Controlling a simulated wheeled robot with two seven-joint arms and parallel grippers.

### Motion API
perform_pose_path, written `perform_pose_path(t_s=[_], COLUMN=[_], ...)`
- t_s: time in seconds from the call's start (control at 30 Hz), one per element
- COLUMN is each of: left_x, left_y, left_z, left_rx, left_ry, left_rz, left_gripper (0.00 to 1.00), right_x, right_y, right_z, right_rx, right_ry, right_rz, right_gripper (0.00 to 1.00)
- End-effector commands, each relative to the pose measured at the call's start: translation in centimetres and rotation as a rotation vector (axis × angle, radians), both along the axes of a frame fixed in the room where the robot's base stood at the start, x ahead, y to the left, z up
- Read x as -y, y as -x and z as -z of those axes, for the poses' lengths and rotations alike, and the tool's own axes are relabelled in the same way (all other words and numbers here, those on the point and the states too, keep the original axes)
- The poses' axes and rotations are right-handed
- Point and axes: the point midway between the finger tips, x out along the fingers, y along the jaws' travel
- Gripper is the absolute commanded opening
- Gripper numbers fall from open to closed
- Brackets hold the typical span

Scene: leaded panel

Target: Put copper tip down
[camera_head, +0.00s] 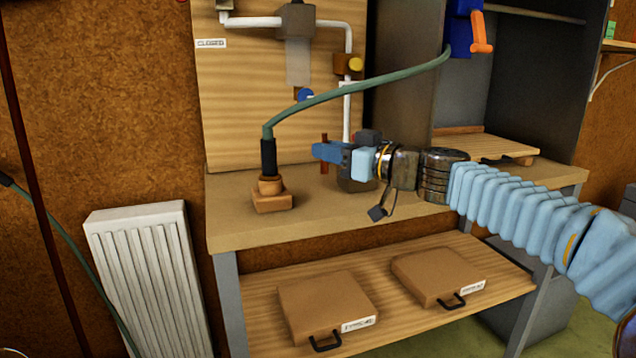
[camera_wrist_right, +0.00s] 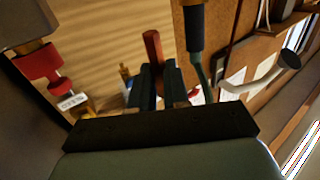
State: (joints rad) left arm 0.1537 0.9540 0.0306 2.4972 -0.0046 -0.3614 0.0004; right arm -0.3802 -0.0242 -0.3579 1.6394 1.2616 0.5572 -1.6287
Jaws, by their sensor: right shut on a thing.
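The copper tip, a short reddish-brown bar (camera_head: 324,168), is held upright at the end of my right gripper (camera_head: 318,152). It also shows in the right wrist view (camera_wrist_right: 152,46), between the two dark fingers, which are shut on it. My right gripper reaches left over the wooden workbench (camera_head: 240,228), and the bar seems to be above the bench top. How far above it is I cannot tell. My left gripper is not in view.
A black handle (camera_head: 268,157) with a green cable (camera_head: 355,88) stands upright in a brown block (camera_head: 271,201) left of my gripper. Two brown cases (camera_head: 325,302) lie on the lower shelf (camera_head: 258,293). A wooden board with white pipes (camera_head: 225,100) rises behind.

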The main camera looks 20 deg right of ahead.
Motion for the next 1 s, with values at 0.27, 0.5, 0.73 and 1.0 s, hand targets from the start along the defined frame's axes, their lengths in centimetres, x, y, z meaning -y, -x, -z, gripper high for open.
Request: perform_pose_path(t_s=[0.27, 0.5, 0.73, 1.0], left_x=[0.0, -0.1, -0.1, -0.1], left_y=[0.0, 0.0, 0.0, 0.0], left_z=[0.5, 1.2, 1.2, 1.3], left_rx=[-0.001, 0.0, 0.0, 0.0], left_ry=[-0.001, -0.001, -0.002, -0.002], left_rz=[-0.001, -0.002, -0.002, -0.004], left_gripper=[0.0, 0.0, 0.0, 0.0], right_x=[-0.8, -1.0, -1.0, -1.0], right_y=[-2.5, -3.2, -3.2, -3.2], right_z=[3.3, 6.6, 7.2, 7.3], right_rx=[-0.001, -0.001, 0.002, 0.001], right_ry=[-0.001, -0.001, -0.001, 0.0], right_rz=[-0.001, 0.0, 0.0, 0.0], right_gripper=[0.0, 0.0, 0.0, 0.28])
